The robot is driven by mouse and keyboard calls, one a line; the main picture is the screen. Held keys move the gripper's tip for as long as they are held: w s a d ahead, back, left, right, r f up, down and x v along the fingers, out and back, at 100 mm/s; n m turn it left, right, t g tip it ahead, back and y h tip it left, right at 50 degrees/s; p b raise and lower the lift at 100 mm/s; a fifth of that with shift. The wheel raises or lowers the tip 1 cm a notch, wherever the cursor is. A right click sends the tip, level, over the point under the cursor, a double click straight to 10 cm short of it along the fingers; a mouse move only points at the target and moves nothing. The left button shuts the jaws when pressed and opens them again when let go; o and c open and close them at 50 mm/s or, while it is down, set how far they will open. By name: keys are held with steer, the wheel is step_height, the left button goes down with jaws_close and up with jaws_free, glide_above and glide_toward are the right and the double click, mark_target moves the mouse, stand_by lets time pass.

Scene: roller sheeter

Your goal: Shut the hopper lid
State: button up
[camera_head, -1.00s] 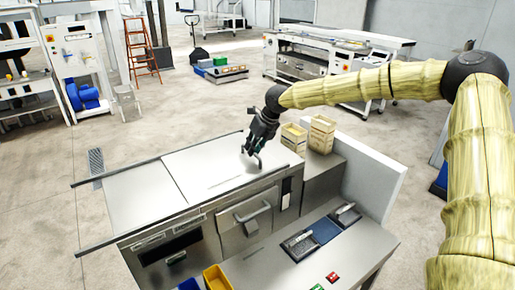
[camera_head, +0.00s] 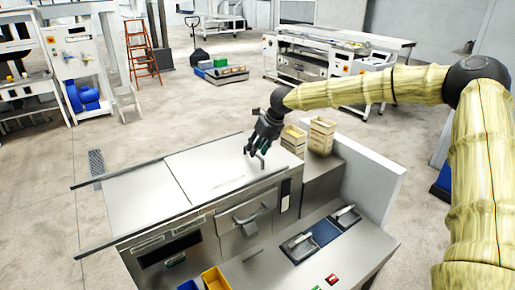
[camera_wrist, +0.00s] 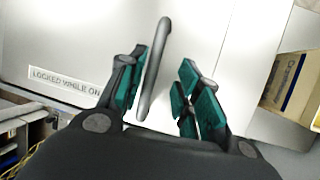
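The hopper lid (camera_head: 205,165) is a pale metal panel on top of the sheeter. It looks flat or nearly flat, and I cannot tell whether it is fully closed. Its grey bar handle (camera_wrist: 155,70) stands between my gripper's fingers in the wrist view, nearer the left finger. I see a gap on the right, and contact on the left is unclear. My gripper (camera_head: 256,151) is open, with teal pads, low over the lid's right part. The wrist view also shows the gripper (camera_wrist: 160,92) and a label (camera_wrist: 65,82) reading "LOCKED WHILE ON".
Cardboard boxes (camera_head: 320,135) stand just right of the lid, beside a pale upright panel (camera_head: 375,180). The sheeter's front has a handled door (camera_head: 245,222). A yellow bin (camera_head: 216,279) sits at the front. Open floor (camera_head: 110,145) lies behind the machine.

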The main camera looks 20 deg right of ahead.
steer(key=shift+a, duration=0.1)
steer(key=shift+a+r, duration=0.1)
steer(key=shift+r, duration=0.05)
steer(key=shift+s+r, duration=0.1)
steer(key=shift+r, duration=0.2)
steer(key=v, duration=1.1)
steer(key=shift+d, duration=0.35)
